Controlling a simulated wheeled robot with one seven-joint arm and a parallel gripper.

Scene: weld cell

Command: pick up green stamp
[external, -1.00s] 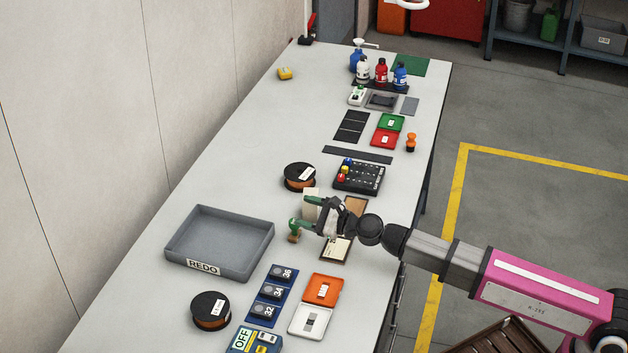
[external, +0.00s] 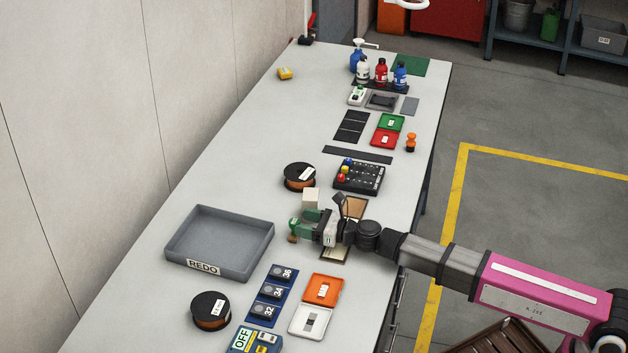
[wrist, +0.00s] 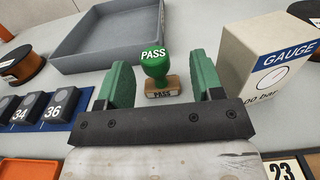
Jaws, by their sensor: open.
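The green stamp (wrist: 157,66) has a round green handle marked PASS and a wooden base with a PASS label. In the wrist view it stands upright on the table, between and a little beyond the two green fingers of my gripper (wrist: 160,82). My gripper is open, with a gap on both sides of the stamp. In the external view my gripper (external: 304,222) is low over the table, and the stamp's wooden base (external: 292,239) shows just at its fingertips. The green handle is hard to tell from the green fingers there.
A cream GAUGE box (wrist: 265,55) stands close to the right finger. A grey REDO tray (external: 222,240) lies beyond the stamp. A blue holder with numbered dark blocks (external: 272,295) is to the left in the wrist view. A black spool (external: 299,177) stands farther along the table.

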